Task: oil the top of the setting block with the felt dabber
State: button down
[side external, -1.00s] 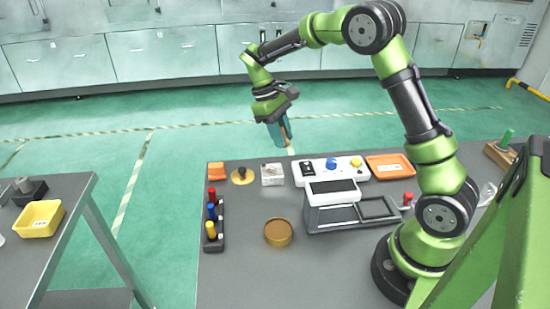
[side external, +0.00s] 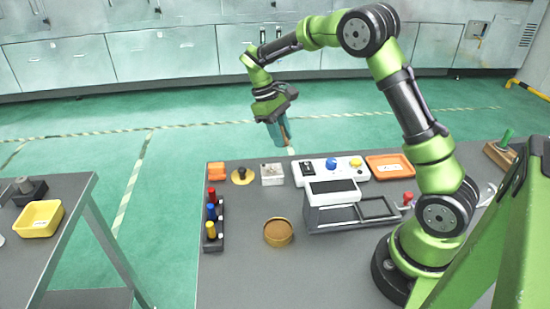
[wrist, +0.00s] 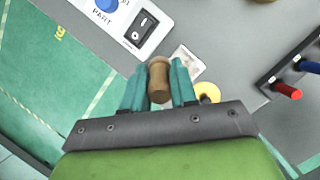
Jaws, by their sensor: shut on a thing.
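My gripper (side external: 281,137) is shut on a brown, wooden-looking cylindrical piece, which I take to be the felt dabber (wrist: 159,80). It shows between the two teal fingers in the wrist view (wrist: 159,90). Its felt end cannot be made out. A small pale grey block, which looks like the setting block (side external: 272,174), sits near the table's far edge. My gripper is raised well above table height, above and apart from it. In the wrist view the block (wrist: 187,62) is partly hidden behind the fingers and the dabber.
A white switch panel (side external: 330,171) stands right of the block. A yellow disc with a dark knob (side external: 242,176) and an orange block (side external: 216,170) lie left. A rack of coloured handles (side external: 211,228) and a round brown dish (side external: 278,232) are nearer.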

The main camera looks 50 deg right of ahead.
jog(key=shift+r, duration=0.35)
send_over(280, 170)
jog(key=d, duration=0.1)
jog(key=shift+w+f, duration=0.2)
jog(key=shift+f, duration=1.35)
jog(key=shift+w+f, duration=0.15)
jog(key=shift+f, duration=2.3)
jog(key=shift+w+a, duration=0.55)
jog(key=shift+w, duration=0.05)
jog(key=shift+w+a+f, duration=0.2)
jog(key=shift+w+a, duration=1.65)
jog(key=shift+s+d+r, duration=0.15)
jog(key=shift+s+d, duration=2.35)
jog(key=shift+s+a, duration=0.25)
jog(key=shift+a, duration=0.35)
jog(key=shift+w+a, duration=1.05)
jog(key=shift+w, duration=0.05)
jog(key=shift+w+a+r, duration=0.15)
jog(key=shift+w+a, duration=0.45)
jog(key=shift+w+a+f, duration=0.2)
jog(key=shift+w+a, duration=0.35)
jog(key=shift+s+d+r, duration=0.1)
jog(key=shift+s+d, duration=0.8)
jog(key=shift+s+d+f, duration=0.2)
jog(key=shift+s+d, duration=0.3)
jog(key=shift+d, duration=0.05)
jog(key=shift+s+d+r, duration=0.25)
jog(key=shift+s+d, duration=0.7)
jog(key=shift+s, duration=0.05)
jog(key=shift+r, duration=3.9)
